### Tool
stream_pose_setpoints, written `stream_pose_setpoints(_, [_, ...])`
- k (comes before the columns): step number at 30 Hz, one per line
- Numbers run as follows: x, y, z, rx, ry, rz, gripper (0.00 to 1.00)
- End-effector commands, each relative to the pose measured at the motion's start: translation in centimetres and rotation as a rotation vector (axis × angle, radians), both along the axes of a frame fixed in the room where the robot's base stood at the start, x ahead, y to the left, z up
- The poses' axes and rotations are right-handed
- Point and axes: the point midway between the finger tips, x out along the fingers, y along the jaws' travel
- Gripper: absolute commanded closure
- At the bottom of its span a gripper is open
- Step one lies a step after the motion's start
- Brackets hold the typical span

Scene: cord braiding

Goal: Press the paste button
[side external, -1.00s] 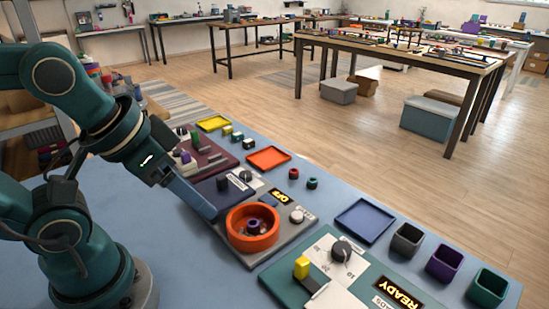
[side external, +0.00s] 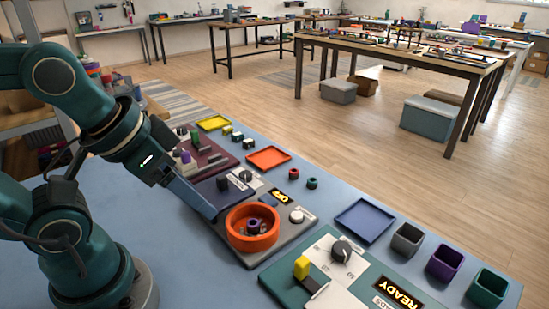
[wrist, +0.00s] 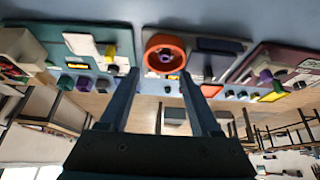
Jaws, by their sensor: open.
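My gripper (side external: 214,216) is open and empty, its fingers slanting down just left of the orange round dish (side external: 237,238). In the wrist view, the two gripper fingers (wrist: 161,72) are spread apart with the dish (wrist: 150,42) between and beyond their tips. The dish sits on a grey panel with a small lit OFF display (side external: 283,197) and a round pale knob or button (side external: 296,216) at its right. A small blue piece (side external: 268,199) is behind the dish. I cannot read a paste label on any control. Whether the fingers touch anything is unclear.
A teal panel at front right has a black dial (side external: 341,250), a yellow lever (side external: 301,267) and a READY display (side external: 397,292). A blue tray (side external: 364,221) and grey, purple and green cups stand behind it. A maroon panel (side external: 205,160) and an orange tray (side external: 268,158) lie farther back.

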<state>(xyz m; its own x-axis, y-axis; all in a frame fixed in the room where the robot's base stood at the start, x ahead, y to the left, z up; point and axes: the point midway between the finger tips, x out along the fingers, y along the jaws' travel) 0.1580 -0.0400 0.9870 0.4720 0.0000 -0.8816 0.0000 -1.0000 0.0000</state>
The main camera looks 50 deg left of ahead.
Motion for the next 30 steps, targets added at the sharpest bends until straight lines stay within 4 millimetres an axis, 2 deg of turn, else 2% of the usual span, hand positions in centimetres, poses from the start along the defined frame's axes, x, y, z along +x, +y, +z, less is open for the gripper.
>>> stream_pose_setpoints(7, [0.00, 0.00, 0.00, 0.000, 0.000, 0.000, 0.36])
stream_pose_setpoints(8, [0.00, 0.00, 0.00, 0.000, 0.000, 0.000, 0.40])
stream_pose_setpoints(12, [0.00, 0.00, 0.00, 0.000, 0.000, 0.000, 0.93])
stream_pose_setpoints(13, [0.00, 0.00, 0.00, 0.000, 0.000, 0.000, 1.00])
stream_pose_setpoints(30, [0.00, 0.00, 0.00, 0.000, 0.000, 0.000, 1.00])
